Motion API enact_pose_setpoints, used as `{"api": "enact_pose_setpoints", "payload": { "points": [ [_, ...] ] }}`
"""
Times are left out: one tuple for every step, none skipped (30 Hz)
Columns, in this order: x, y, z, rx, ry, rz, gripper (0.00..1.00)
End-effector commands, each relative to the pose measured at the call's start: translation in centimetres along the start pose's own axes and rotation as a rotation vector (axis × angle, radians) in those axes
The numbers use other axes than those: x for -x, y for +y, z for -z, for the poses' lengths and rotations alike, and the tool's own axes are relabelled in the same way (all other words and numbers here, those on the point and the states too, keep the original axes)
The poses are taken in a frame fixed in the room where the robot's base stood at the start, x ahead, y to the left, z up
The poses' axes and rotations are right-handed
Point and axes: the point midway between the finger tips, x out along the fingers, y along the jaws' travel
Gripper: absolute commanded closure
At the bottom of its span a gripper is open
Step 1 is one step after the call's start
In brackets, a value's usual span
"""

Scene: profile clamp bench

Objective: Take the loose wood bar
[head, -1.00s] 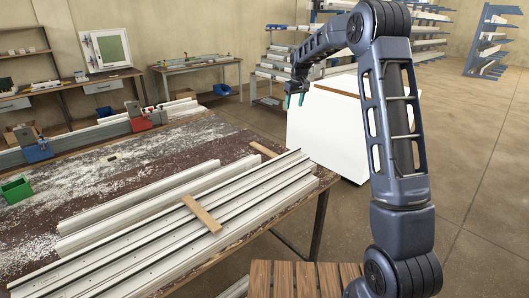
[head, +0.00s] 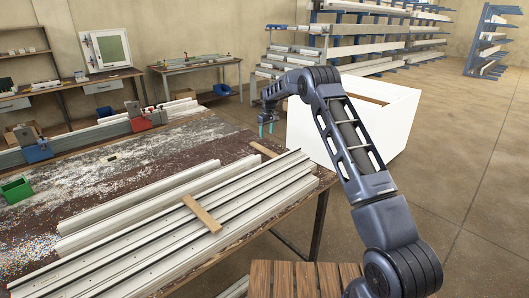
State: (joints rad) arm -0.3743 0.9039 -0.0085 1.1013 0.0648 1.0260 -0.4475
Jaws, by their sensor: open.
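A short flat wood bar (head: 201,214) lies across the top of the white profiles (head: 150,240) on the bench, with nothing on it. A second wood strip (head: 263,149) sticks out from the far end of the profile stack, its other part hidden under them. My gripper (head: 267,130) is open and empty, its teal fingertips pointing down. In the picture it is above and to the right of the wood bar, well apart from it, near the bench's far right end.
The bench (head: 130,176) is strewn with white chips. A green bin (head: 16,190) and clamps with blue (head: 38,152) and red (head: 141,124) bodies stand at the left and back. A large white open box (head: 340,135) stands behind the bench. A slatted wooden surface (head: 290,280) is in front.

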Motion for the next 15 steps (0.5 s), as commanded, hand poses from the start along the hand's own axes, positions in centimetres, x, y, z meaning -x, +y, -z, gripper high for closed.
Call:
{"api": "enact_pose_setpoints", "payload": {
  "points": [
    [-0.6, 0.0, -0.1, 0.000, -0.002, 0.001, 0.43],
    [-0.9, 0.0, -0.1, 0.000, -0.003, 0.001, 0.43],
    [-1.4, -0.1, -0.1, 0.000, -0.003, 0.001, 0.43],
    [-1.8, -0.1, -0.1, 0.000, -0.003, 0.001, 0.43],
    [-2.2, -0.1, -0.1, 0.000, -0.002, 0.001, 0.43],
    [-2.8, -0.1, -0.1, -0.001, -0.002, 0.001, 0.43],
    [-3.3, -0.1, -0.1, -0.001, -0.002, 0.001, 0.43],
    [-3.7, -0.1, -0.1, -0.001, -0.003, 0.001, 0.43],
    [-4.3, -0.1, -0.1, -0.001, -0.003, 0.001, 0.43],
    [-4.5, -0.1, -0.1, -0.001, -0.002, 0.001, 0.43],
    [-4.8, -0.1, -0.1, -0.001, -0.001, 0.001, 0.43],
    [-5.0, -0.1, -0.1, -0.001, -0.001, 0.000, 0.43],
    [-5.1, -0.1, -0.1, -0.001, 0.000, 0.000, 0.43],
    [-5.2, -0.1, -0.1, -0.001, 0.000, 0.000, 0.43],
    [-5.4, -0.1, -0.1, -0.001, 0.000, 0.000, 0.43]
  ]
}}
